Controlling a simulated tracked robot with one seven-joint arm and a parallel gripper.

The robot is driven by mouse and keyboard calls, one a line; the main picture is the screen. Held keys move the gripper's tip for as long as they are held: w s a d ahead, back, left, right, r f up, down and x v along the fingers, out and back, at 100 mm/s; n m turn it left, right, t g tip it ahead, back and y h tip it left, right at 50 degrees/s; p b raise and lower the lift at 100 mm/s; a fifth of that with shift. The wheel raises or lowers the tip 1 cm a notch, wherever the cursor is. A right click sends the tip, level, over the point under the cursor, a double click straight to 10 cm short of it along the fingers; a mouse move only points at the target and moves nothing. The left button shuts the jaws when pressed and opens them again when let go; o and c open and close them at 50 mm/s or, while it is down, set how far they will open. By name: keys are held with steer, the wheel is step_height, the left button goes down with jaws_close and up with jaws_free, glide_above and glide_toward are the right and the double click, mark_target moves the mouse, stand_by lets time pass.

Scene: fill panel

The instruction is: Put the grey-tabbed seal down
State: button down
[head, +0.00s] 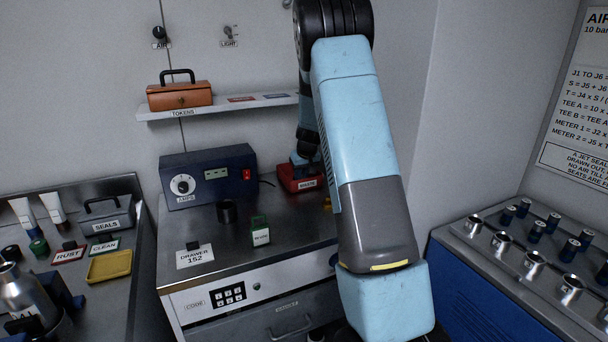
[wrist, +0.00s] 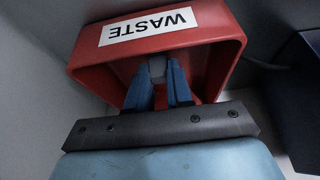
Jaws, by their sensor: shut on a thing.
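My gripper (wrist: 157,80) is in the wrist view, its two blue fingers reaching into the mouth of a red bin labelled WASTE (wrist: 205,45). The fingers are shut on a small grey piece, the grey-tabbed seal (wrist: 157,67), of which only a little shows between the tips. The rest of the seal is hidden by the fingers and the bin. In the head view the red bin (head: 288,183) stands at the back of the steel bench, partly behind my arm, with my gripper (head: 303,162) at its top. I cannot tell whether the seal touches the bin's floor.
A dark blue AMPS box (head: 215,172) stands left of the bin. A green-topped item (head: 260,230) and a dark cup (head: 227,211) stand on the bench. The TOKENS shelf (head: 220,108) is above. A yellow tray (head: 109,266) and SEALS box (head: 105,218) lie left.

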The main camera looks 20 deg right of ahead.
steer(key=c, duration=1)
jaws_free()
steer(key=shift+r, duration=0.1)
